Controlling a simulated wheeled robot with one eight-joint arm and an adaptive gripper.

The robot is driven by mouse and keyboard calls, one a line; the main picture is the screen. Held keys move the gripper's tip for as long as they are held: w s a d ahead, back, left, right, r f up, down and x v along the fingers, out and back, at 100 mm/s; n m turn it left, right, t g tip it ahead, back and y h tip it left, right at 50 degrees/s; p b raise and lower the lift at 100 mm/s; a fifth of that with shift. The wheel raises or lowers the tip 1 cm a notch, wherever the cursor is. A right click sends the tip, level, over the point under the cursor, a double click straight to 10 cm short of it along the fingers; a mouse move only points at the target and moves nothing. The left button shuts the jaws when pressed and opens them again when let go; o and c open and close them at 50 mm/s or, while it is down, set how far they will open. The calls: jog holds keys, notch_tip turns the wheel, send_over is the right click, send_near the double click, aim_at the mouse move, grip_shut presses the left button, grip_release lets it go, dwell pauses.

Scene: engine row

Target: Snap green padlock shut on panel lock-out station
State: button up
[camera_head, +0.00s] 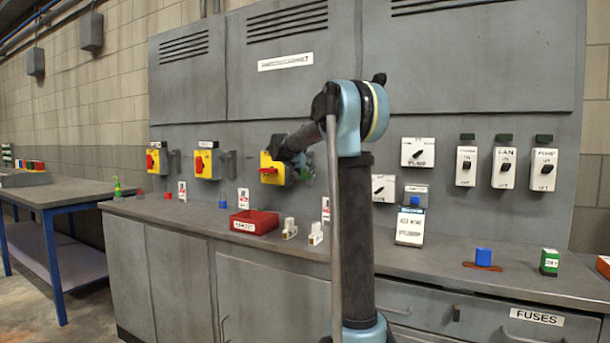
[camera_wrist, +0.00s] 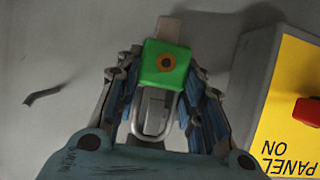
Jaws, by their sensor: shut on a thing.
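The green padlock (camera_wrist: 166,66) sits between the two fingers of my gripper (camera_wrist: 163,85) in the wrist view. The fingers are shut on its body, and a dark round spot shows on its face. Its metal shackle (camera_wrist: 153,132) loops toward the bottom of the picture around a grey metal piece; I cannot tell whether the shackle is latched. The panel switch box (camera_wrist: 287,105), yellow with a red handle, is at the right, its "PANEL ON" label upside down. In the head view my arm hides most of the gripper beside the third yellow switch (camera_head: 270,172); the padlock is not clear there.
Two more yellow switches (camera_head: 207,163) are on the cabinet's left. A red tray (camera_head: 254,222), white clips (camera_head: 289,229) and tags stand on the grey counter (camera_head: 320,247) below. A small bent hook (camera_wrist: 47,94) is on the wall in the wrist view.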

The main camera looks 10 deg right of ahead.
jog(key=shift+w+d+f, duration=0.15)
jog(key=shift+w+d, duration=0.2)
jog(key=shift+w, duration=0.1)
jog(key=shift+r, duration=1.4)
dwell(0.6)
jog(key=shift+f, duration=0.55)
jog(key=o, duration=1.2)
jog(key=v, duration=1.2)
